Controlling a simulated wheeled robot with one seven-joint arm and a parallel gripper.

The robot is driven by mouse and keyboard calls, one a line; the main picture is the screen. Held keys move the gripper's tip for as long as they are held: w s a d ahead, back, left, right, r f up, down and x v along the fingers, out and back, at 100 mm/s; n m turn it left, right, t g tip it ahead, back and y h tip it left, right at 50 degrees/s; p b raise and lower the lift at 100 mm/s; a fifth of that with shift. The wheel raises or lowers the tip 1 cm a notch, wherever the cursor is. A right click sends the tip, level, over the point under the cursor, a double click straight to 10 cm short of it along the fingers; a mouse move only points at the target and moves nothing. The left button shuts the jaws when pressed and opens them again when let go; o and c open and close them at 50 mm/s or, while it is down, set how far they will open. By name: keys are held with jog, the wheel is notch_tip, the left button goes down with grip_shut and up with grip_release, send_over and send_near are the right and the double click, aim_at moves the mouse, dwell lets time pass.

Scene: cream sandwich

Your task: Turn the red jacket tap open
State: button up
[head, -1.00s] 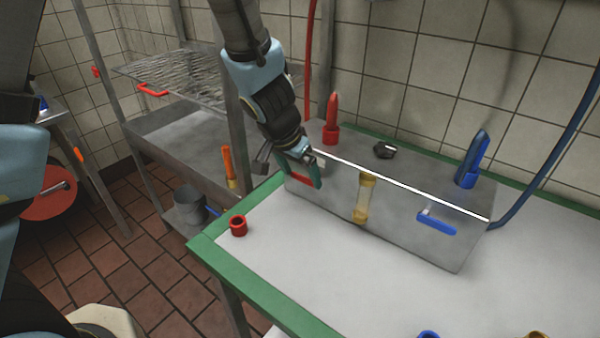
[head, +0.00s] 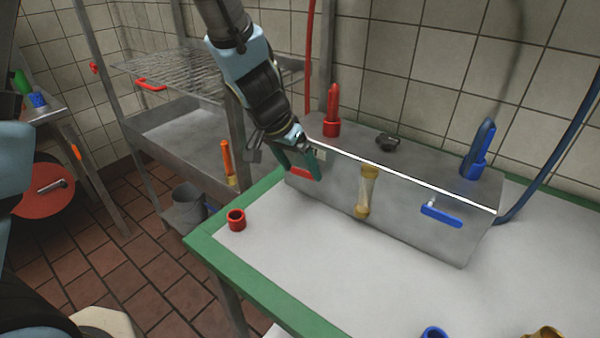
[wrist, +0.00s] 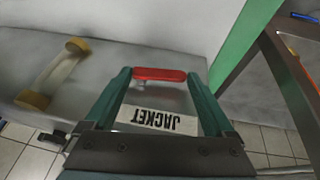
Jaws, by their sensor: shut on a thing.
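The red jacket tap handle (head: 299,172) is on the front left of the grey metal box (head: 330,185). In the wrist view the red handle (wrist: 160,74) lies crosswise between my fingertips, beside an upside-down label reading JACKET (wrist: 165,120). My gripper (head: 301,170) reaches down to the handle from above and is shut on it, with one finger at each end. The gripper also shows in the wrist view (wrist: 157,78). In the head view the fingers hide part of the handle.
The box also carries a blue tap handle (head: 441,216), a yellow-capped sight tube (head: 366,192), a black knob (head: 387,142), a red fitting (head: 332,112) and a blue fitting (head: 478,150).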

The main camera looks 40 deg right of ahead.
jog(key=f+g+b, duration=0.1)
jog(key=b, duration=0.2)
jog(key=w+f+g+h+b, duration=0.1)
jog(key=g+b, duration=0.1)
jog(key=b, duration=0.2)
jog(key=shift+a+n, duration=0.1)
jog(key=shift+n, duration=0.3)
jog(key=g+b, duration=0.2)
jog(key=b, duration=0.1)
jog(key=f+n+g+h+b, duration=0.1)
jog(key=g+b, duration=0.1)
jog(key=b, duration=0.2)
jog(key=shift+f, duration=0.1)
jog(key=g+h+b, duration=0.1)
jog(key=g, duration=0.1)
jog(key=f+n+g+h+b, duration=0.1)
jog(key=b, duration=0.1)
jog(key=shift+s+g, duration=0.2)
jog(key=shift+g, duration=0.2)
jog(key=shift+s+f+n+g+h+b, duration=0.2)
jog(key=shift+n+g+h+b, duration=0.15)
jog(key=shift+g+h+b, duration=0.35)
jog(key=shift+s+f+n+g+h+b, duration=0.1)
jog(key=shift+s+n+g+h+b, duration=0.2)
jog(key=shift+g, duration=0.6)
jog(key=o, duration=1.1)
jog(key=shift+d, duration=0.2)
